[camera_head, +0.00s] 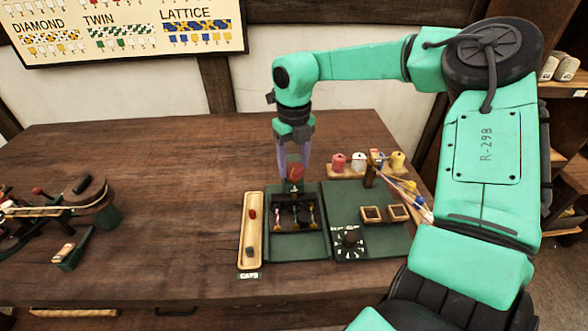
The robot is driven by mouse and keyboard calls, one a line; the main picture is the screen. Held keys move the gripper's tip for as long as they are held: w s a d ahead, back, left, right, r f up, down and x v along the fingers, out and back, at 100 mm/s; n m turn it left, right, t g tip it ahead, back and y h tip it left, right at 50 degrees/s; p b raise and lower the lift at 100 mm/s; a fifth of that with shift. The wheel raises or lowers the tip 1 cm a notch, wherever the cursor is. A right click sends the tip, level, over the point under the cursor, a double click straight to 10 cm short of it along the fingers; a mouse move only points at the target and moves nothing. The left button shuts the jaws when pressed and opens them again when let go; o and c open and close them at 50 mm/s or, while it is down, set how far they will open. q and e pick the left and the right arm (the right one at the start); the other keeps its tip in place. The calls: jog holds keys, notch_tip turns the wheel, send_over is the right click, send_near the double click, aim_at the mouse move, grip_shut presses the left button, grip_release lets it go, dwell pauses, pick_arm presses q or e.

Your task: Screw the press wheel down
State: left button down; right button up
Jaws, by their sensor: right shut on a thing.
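The press wheel (295,171) is a small red piece at the back of a dark green board (284,243). My right gripper (295,168) comes down over it from above, with its fingers on either side, and is shut on it. Below the wheel is a dark press frame (295,208) with small pieces beneath it. The fingers partly hide the wheel, and its height on the screw is too small to tell. My left gripper is not in view.
A wooden tray (251,230) labelled CAPS lies left of the board. A second green board (378,243) with a dial lies to the right. Several coloured spools (359,161) stand behind it. Another fixture (60,208) sits at far left; the table between is clear.

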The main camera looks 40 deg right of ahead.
jog(key=m+b, duration=0.2)
jog(key=m, duration=0.1)
jog(key=shift+f+m, duration=0.1)
jog(key=shift+m, duration=0.3)
jog(key=m+b, duration=0.2)
jog(key=m, duration=0.1)
jog(key=shift+m, duration=0.3)
jog(key=m+b, duration=0.1)
jog(key=m, duration=0.3)
jog(key=shift+m, duration=0.3)
jog(key=m+b, duration=0.1)
jog(key=m, duration=0.3)
jog(key=shift+m+b, duration=0.3)
jog(key=m, duration=0.4)
jog(key=shift+r, duration=0.2)
jog(key=m, duration=0.5)
jog(key=shift+m, duration=0.4)
jog(key=o, duration=1.4)
jog(key=shift+c, duration=0.2)
